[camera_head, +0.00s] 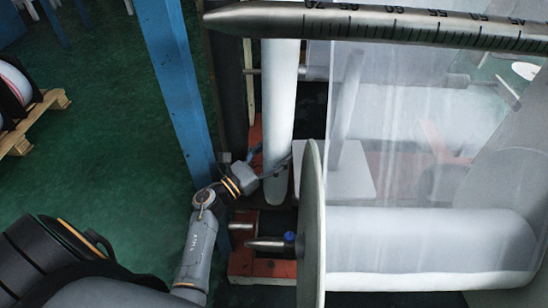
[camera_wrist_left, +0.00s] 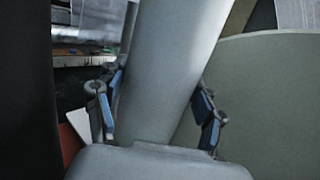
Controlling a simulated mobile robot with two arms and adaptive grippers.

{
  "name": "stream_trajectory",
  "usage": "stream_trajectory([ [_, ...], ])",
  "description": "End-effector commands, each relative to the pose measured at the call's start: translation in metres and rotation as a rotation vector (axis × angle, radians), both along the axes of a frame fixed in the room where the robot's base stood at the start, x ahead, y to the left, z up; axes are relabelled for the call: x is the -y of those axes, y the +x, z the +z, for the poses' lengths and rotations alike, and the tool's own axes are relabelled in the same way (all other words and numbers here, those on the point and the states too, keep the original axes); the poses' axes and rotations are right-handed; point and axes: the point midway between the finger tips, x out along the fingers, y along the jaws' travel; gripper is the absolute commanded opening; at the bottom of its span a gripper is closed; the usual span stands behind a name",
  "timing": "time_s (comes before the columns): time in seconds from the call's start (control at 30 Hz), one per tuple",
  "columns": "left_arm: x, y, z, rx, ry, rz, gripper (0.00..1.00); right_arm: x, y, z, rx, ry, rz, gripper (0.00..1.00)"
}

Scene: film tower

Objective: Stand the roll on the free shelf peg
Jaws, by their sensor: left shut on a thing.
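The roll (camera_head: 281,105) is a long, pale, smooth cylinder, close to upright in the head view. My left gripper (camera_head: 272,165) is shut around its lower part. In the left wrist view the roll (camera_wrist_left: 172,65) runs between the two blue-padded fingers of my left gripper (camera_wrist_left: 157,105), slightly tilted. A grey post stands on a pale plate (camera_head: 343,178) behind the clear film, right of the roll; I cannot tell whether it is the free shelf peg. My right gripper is not in view.
A large grey-green disc (camera_head: 312,225) stands close right of my left gripper, beside a wide white film roll (camera_head: 430,240). A blue post (camera_head: 172,80) rises left of the held roll. A graduated metal bar (camera_head: 400,25) crosses the top. Green floor (camera_head: 110,140) is open at left.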

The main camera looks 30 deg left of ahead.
Motion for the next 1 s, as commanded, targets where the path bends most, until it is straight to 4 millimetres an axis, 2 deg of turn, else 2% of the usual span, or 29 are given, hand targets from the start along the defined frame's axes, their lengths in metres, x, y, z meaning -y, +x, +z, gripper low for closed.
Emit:
stream_trajectory([
  [0.03, -0.002, 0.004, 0.005, 0.01, -0.001, 0.0, 0.06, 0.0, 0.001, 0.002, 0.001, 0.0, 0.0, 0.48],
  [1.0, -0.025, 0.052, 0.001, 0.01, 0.0, 0.0, 0.06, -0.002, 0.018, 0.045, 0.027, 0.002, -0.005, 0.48],
])
